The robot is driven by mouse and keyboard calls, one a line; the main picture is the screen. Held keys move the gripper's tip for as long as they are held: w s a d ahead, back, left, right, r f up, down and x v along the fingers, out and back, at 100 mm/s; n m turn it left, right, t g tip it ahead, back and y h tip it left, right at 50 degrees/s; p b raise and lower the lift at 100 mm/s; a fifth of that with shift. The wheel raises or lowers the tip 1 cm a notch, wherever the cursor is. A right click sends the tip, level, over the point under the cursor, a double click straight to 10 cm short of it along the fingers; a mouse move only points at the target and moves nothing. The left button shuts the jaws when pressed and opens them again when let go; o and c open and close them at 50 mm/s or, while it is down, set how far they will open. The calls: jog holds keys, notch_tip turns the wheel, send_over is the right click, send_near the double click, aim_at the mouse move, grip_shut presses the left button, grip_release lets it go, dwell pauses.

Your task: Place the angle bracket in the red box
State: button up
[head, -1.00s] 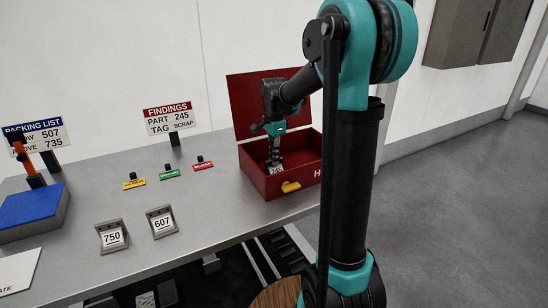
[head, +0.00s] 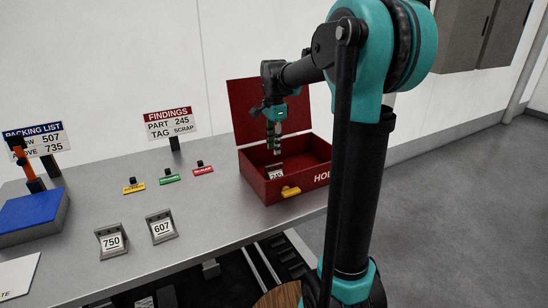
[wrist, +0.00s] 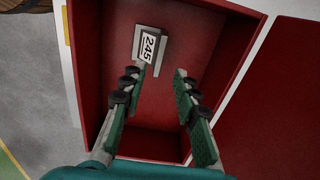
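The red box (head: 312,183) stands open at the right end of the bench, its lid raised behind it. The angle bracket, labelled 245, lies inside the box near its front left wall (head: 275,172); the wrist view shows the bracket (wrist: 150,48) on the red floor beside a side wall. My gripper (head: 274,150) points down over the box, above the bracket. In the wrist view my gripper (wrist: 165,75) has its two fingers spread apart with nothing between them. The bracket lies beyond the fingertips, apart from them.
Two brackets, labelled 750 (head: 112,241) and 607 (head: 161,227), sit on the grey bench. Yellow (head: 134,188), green (head: 169,179) and red (head: 202,170) tags lie behind them. A findings sign (head: 170,124) reads part 245, tag scrap.

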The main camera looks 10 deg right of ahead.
notch_tip(320, 180, up, 5)
jog(key=shift+r, duration=0.1)
